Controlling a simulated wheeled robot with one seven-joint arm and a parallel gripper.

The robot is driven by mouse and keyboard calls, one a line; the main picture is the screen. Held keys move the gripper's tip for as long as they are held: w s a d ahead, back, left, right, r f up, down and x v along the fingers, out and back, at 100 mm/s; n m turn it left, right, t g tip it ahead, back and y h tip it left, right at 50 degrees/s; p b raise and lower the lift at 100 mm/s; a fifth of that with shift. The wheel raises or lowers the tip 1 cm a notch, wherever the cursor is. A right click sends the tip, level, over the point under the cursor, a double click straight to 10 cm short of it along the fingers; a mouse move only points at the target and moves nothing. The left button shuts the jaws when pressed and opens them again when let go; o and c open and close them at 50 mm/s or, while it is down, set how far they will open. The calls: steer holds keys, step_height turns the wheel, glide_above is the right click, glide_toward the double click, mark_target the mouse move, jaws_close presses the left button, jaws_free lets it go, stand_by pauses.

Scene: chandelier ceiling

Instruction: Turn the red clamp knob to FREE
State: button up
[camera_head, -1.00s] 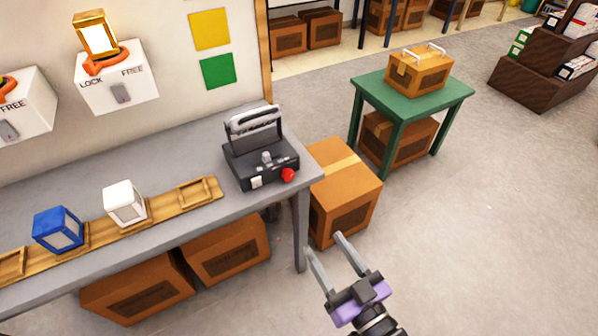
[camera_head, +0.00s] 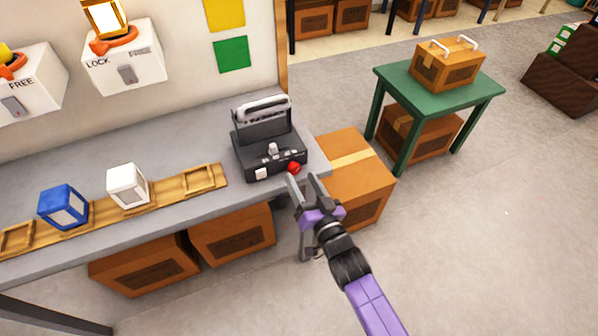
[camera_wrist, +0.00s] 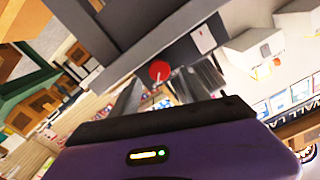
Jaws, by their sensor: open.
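A red round knob (camera_head: 294,167) sits at the front right of a black device (camera_head: 257,160) on the grey bench. It also shows in the wrist view (camera_wrist: 159,70), between the finger ends. My gripper (camera_head: 302,177) is open and empty, its fingertips close to the red knob at the bench's right end; I cannot tell whether they touch it. A white wall box (camera_head: 125,60) carries the words LOCK and FREE, a grey lever and an orange-red clamp (camera_head: 112,42) below a glowing lamp block (camera_head: 104,19). A second white box (camera_head: 25,88) at left shows FREE.
A blue block (camera_head: 62,206) and a white block (camera_head: 127,185) stand on a wooden rail (camera_head: 160,192) along the bench (camera_head: 190,140). Cardboard boxes lie below and beside the bench. A green table (camera_head: 395,85) stands at right. The floor at lower right is clear.

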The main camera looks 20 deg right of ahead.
mark_target(295, 171)
steer(key=shift+w, duration=1.55)
jaws_close()
steer(key=shift+n+b, duration=0.4)
steer(key=shift+b, duration=0.05)
steer(key=n+b, duration=0.2)
steer(key=n, duration=0.2)
steer(key=shift+a+n, duration=0.15)
steer(key=shift+n, duration=0.15)
steer(key=n+b, duration=0.1)
steer(key=n, duration=0.3)
steer(key=shift+n, duration=0.4)
steer(key=shift+a+n, duration=0.1)
steer(key=shift+n, duration=0.2)
